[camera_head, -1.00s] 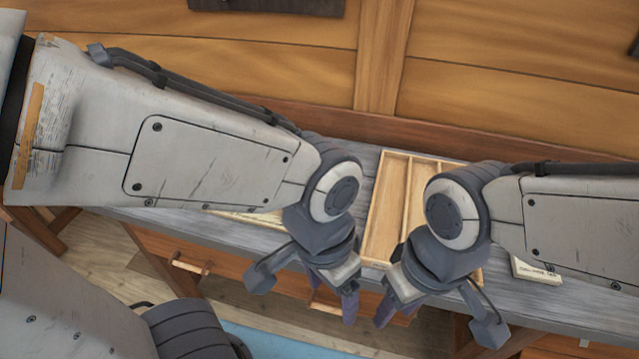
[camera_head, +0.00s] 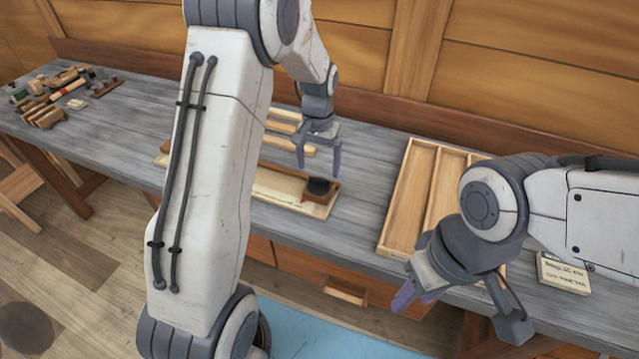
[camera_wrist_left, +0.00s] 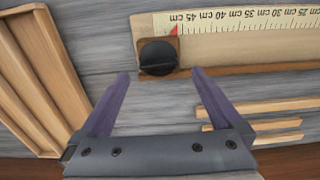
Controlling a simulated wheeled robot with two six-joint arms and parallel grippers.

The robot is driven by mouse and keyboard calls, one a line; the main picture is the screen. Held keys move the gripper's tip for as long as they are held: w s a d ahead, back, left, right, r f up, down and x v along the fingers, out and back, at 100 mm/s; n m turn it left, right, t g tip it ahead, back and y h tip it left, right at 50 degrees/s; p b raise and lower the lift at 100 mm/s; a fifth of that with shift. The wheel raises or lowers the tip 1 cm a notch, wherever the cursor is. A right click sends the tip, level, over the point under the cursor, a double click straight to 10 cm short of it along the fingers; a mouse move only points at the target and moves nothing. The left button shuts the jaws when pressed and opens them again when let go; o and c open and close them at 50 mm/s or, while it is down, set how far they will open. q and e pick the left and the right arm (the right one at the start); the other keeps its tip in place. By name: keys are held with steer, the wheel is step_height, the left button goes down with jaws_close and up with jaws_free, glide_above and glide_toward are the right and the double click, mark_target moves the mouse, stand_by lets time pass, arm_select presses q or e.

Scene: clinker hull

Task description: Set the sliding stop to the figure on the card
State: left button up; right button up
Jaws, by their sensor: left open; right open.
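The sliding stop is a small wooden block with a black round knob (camera_head: 319,186), at the right end of a pale ruler board (camera_head: 275,190). In the left wrist view the knob (camera_wrist_left: 158,57) and a red pointer (camera_wrist_left: 174,30) show. The pointer is near the upside-down 45 cm mark of the scale (camera_wrist_left: 245,20). My left gripper (camera_head: 319,156) is open and empty above the stop; its fingertips appear on either side of the knob, apart from it. My right gripper (camera_head: 417,296) is open at the bench's front edge. The card (camera_head: 563,273) lies at right; its figure is too small to read.
An open wooden tray (camera_head: 408,200) with compartments lies right of the stop. Loose wooden strips (camera_head: 287,143) lie behind the ruler board. Several tools and blocks (camera_head: 55,95) are at the bench's far left. The grey bench top (camera_head: 365,165) is clear between board and tray.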

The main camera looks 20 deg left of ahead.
mark_target(318, 179)
arm_select(q)
step_height(318, 179, down, 8)
steer(key=shift+r+p, duration=0.1)
steer(key=shift+p, duration=0.6)
jaws_close()
